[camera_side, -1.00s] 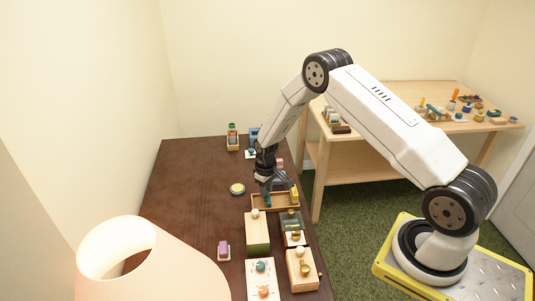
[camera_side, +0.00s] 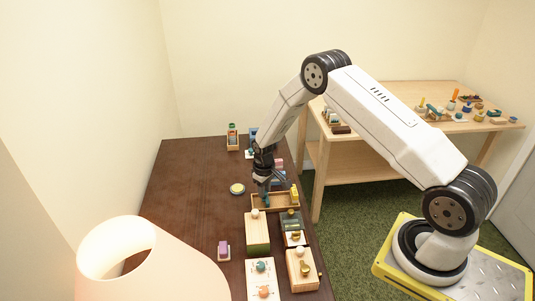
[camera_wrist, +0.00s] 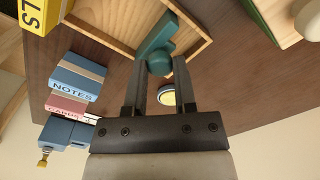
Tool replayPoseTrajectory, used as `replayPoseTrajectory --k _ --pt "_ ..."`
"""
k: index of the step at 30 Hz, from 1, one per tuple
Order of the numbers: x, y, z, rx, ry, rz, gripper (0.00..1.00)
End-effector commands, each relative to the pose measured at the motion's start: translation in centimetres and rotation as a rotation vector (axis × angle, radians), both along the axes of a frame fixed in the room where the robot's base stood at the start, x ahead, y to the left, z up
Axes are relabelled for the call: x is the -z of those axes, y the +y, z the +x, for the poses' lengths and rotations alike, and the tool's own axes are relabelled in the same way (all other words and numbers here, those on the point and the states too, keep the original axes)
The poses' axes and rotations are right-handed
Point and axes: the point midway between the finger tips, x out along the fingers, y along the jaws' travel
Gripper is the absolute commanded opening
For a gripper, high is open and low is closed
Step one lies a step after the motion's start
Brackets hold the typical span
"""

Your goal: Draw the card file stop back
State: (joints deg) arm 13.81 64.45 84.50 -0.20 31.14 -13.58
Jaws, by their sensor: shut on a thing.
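The card file is a shallow wooden tray (camera_side: 282,207) near the right edge of the dark table; part of it shows at the top of the wrist view (camera_wrist: 196,45). Its teal stop (camera_wrist: 157,46) stands inside at one end, with a rounded knob. My gripper (camera_wrist: 160,68) is shut on the stop's knob, one finger on each side. In the side view my gripper (camera_side: 264,187) points down at the tray's left end, and the stop is partly hidden. A yellow block (camera_side: 294,194) with lettering stands at the tray's other end.
Blue "NOTES" (camera_wrist: 78,76) and pink (camera_wrist: 66,104) blocks lie beside the tray. A round yellow-topped tin (camera_side: 237,189) sits to its left. The table's left half is mostly clear.

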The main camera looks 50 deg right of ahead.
Motion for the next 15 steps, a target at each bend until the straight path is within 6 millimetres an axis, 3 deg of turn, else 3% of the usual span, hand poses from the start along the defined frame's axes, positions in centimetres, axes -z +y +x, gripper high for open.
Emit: replayPoseTrajectory --k 7,15 --pt "0.0 2.2 2.3 -0.004 -0.005 0.0 0.0" --pt "-0.1 2.5 2.6 -0.001 -0.005 0.001 0.0"
